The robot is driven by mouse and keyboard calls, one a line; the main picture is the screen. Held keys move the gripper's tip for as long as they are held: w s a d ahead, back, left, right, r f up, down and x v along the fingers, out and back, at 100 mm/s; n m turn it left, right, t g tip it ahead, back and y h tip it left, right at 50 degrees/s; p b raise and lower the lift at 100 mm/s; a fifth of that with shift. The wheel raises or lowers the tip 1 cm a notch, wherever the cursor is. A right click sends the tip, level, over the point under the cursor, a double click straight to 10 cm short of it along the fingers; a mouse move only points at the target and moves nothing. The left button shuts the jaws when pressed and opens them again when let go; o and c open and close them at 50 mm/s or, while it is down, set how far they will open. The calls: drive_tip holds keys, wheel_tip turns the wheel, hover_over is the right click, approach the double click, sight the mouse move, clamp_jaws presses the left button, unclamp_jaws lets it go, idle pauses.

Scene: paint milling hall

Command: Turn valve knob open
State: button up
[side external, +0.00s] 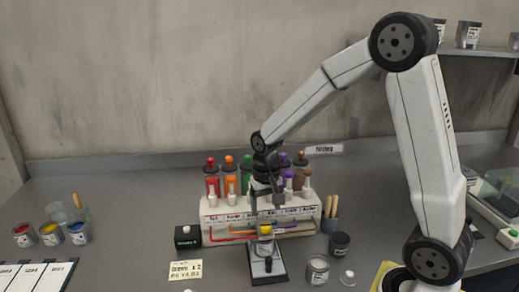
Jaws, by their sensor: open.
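A white dispenser rack (262,217) stands at the middle of the bench, with several coloured bottles along its top, among them a red bottle (212,184) and an orange bottle (230,185). Small rounded tops show on the bottles. I cannot tell which part is the valve knob; it is too small or hidden behind my arm. My gripper (267,200) is open and points down in front of the middle of the rack. It hides the bottles behind it. A small stand (268,273) with a yellow-marked cup (265,246) is just below it.
A black box (187,238) sits left of the rack. A dark cup (339,244), a tin (317,270) and a brush holder (330,224) are close on the right. Open paint tins (51,233) stand far left. The bench is clear between them and the black box.

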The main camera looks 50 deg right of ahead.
sight(266, 225)
drive_tip(key=shift+f, duration=3.05)
clamp_jaws()
